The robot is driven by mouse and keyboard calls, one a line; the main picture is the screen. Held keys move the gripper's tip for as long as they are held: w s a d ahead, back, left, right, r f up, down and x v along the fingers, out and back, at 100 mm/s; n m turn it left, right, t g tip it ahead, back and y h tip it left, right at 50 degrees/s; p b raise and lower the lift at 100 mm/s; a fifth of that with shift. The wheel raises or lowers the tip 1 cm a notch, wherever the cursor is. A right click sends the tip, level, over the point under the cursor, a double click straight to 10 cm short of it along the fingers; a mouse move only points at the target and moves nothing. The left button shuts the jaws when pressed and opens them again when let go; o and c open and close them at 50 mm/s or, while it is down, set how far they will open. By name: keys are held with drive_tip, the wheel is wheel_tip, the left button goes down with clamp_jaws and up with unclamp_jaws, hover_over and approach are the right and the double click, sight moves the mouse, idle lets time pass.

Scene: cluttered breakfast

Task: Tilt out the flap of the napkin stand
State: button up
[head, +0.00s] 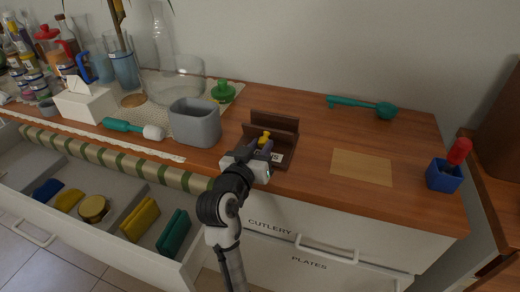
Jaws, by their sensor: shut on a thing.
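The napkin stand (278,124), dark brown with an upright back panel, stands near the counter's front edge at the middle of the head view. A small yellow part (265,136) shows between its back panel and my gripper. A pale label shows at the stand's front right. My gripper (264,146) reaches in from the front and is shut at the stand's front, where the flap is. The fingers and my wrist hide most of the front, so the exact grip and the flap's tilt cannot be made out.
A grey bin (194,124) stands close left of the stand. A teal scoop (362,106) lies behind right, and a blue cup (444,175) stands at the right edge. A tan mat (361,167) lies bare on the right. An open drawer (101,226) juts out front left.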

drive_tip(key=o, duration=1)
drive_tip(key=shift+s, duration=0.1)
drive_tip(key=v, duration=0.6)
drive_tip(key=shift+r, duration=0.15)
drive_tip(key=shift+s+a+p, duration=0.25)
drive_tip(key=shift+s+p, duration=0.2)
drive_tip(key=shift+s, duration=0.1)
